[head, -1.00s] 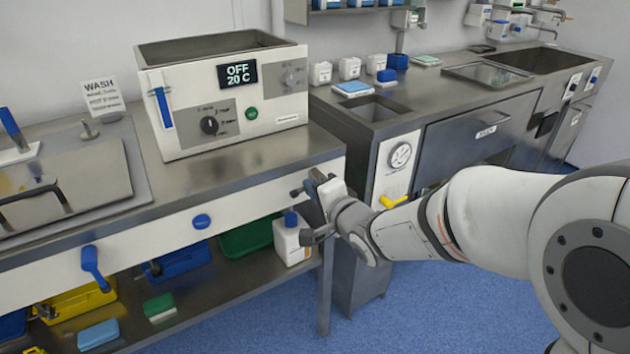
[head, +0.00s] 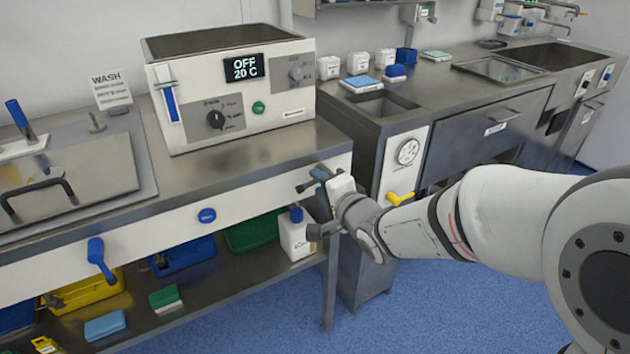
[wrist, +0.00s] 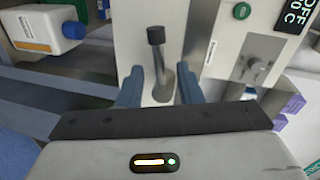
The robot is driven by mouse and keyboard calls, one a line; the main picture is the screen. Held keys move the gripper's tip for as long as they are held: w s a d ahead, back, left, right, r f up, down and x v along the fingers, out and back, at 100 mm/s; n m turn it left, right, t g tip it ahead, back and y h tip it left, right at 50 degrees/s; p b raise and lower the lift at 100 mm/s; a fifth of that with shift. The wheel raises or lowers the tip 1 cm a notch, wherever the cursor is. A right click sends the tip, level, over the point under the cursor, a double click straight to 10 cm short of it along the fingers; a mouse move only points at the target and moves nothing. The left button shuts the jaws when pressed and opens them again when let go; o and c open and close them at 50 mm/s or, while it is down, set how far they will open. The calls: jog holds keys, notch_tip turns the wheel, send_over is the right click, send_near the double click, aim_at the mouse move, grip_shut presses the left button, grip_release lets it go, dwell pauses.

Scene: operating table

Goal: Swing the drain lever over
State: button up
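A metal lever with a black knob (wrist: 157,54) stands out from a white panel in the wrist view; it appears to be the drain lever. My gripper (wrist: 160,92) is open, with its blue fingers apart on either side of the lever's stem. I cannot tell whether either finger touches it. In the head view, my gripper (head: 318,181) is at the right end of the bench's white front panel (head: 150,228). A dark knob shows just left of the fingers there, and the rest of the lever is mostly hidden.
The wash unit (head: 240,95) on the bench reads OFF 20 C. A blue lever (head: 98,258) and a blue knob (head: 207,215) sit on the front panel. A white bottle (head: 297,240) stands below my gripper. A yellow handle (head: 400,198) is on the neighbouring cabinet.

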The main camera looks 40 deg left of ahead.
jog(key=p+v, duration=0.1)
jog(key=v, duration=0.6)
jog(key=shift+d, duration=0.25)
jog(key=w+d+r+t+h+p, duration=0.2)
jog(key=w+d+r+h+p, duration=0.15)
jog(key=d, duration=0.25)
jog(key=w+d+r+t+h+p, duration=0.1)
jog(key=w+d+r+h+p, duration=0.1)
jog(key=w+d, duration=0.3)
jog(key=s+d+r+g+h+p, duration=0.1)
jog(key=d+r+h+p, duration=0.15)
jog(key=d, duration=0.75)
jog(key=d+r+h+p, duration=0.2)
jog(key=d+h+p, duration=0.2)
jog(key=d, duration=0.5)
jog(key=s+d+r+n+g+h+p, duration=0.1)
jog(key=s+d+r+g+p, duration=0.1)
jog(key=s+d, duration=0.5)
jog(key=s+d+r+n+g+h+p, duration=0.1)
jog(key=s+d+r+n+g+p, duration=0.1)
jog(key=s+d+p, duration=0.3)
jog(key=s+d+r+g, duration=0.1)
jog(key=s+d, duration=0.1)
jog(key=s, duration=0.1)
jog(key=shift+r+g, duration=0.3)
jog(key=shift+g, duration=0.1)
